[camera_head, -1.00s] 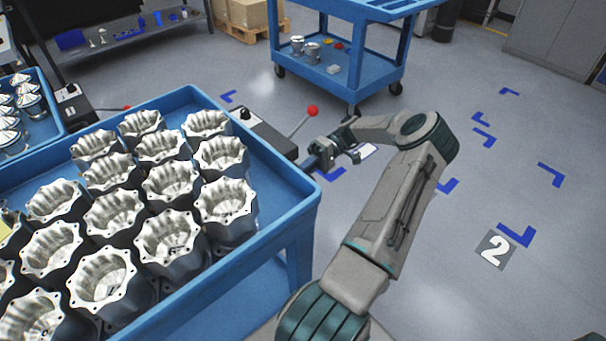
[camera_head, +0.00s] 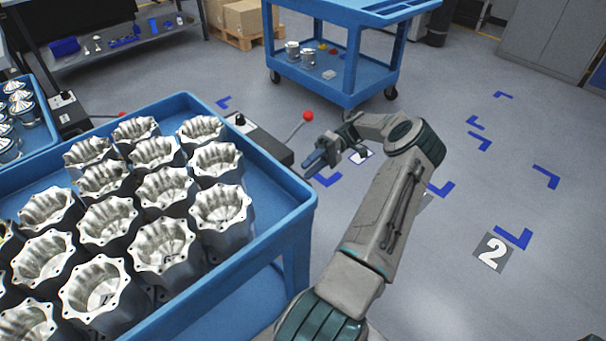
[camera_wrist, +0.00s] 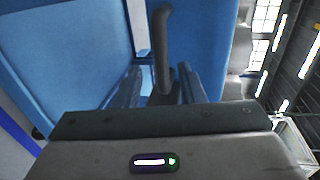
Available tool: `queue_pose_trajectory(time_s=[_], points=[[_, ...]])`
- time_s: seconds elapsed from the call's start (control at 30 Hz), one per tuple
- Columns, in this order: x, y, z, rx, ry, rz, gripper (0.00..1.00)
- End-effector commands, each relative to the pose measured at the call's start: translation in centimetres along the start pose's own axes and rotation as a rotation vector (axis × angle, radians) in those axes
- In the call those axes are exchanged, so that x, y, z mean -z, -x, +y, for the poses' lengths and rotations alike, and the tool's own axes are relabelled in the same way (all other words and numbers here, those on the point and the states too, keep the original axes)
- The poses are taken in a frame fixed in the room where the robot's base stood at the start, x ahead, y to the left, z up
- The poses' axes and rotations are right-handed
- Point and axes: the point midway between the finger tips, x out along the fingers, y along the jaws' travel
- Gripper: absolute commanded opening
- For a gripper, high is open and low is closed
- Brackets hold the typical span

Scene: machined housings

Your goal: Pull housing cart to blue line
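The blue housing cart (camera_head: 262,235) stands at left in the head view, its top tray full of silver scalloped housings (camera_head: 220,205). My gripper (camera_head: 312,168) is by the tray's right edge, near its far right corner. In the wrist view a dark curved handle (camera_wrist: 164,40) rises in front of the blue cart wall (camera_wrist: 75,60). The two blue fingers of my gripper (camera_wrist: 160,85) stand apart, one on each side of the handle. They look open, and firm contact is not visible. Blue corner marks lie on the floor, one beside the number 2 (camera_head: 513,238).
A second blue cart (camera_head: 350,85) with a few parts stands at the back. A dark machine with a red-knobbed lever (camera_head: 307,116) is beyond the housing cart. Another tray (camera_head: 45,150) is at far left.

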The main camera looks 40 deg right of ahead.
Motion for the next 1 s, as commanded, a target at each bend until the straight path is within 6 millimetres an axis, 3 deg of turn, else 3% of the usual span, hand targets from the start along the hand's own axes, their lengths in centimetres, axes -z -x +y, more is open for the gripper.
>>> queue_pose_trajectory(time_s=[0.3, 1.0], points=[[0.1, 2.2, 0.0, 0.0, 0.0, -0.001, 0.36], [0.0, 2.5, -0.7, 0.0, 0.0, -0.001, 0.36]])
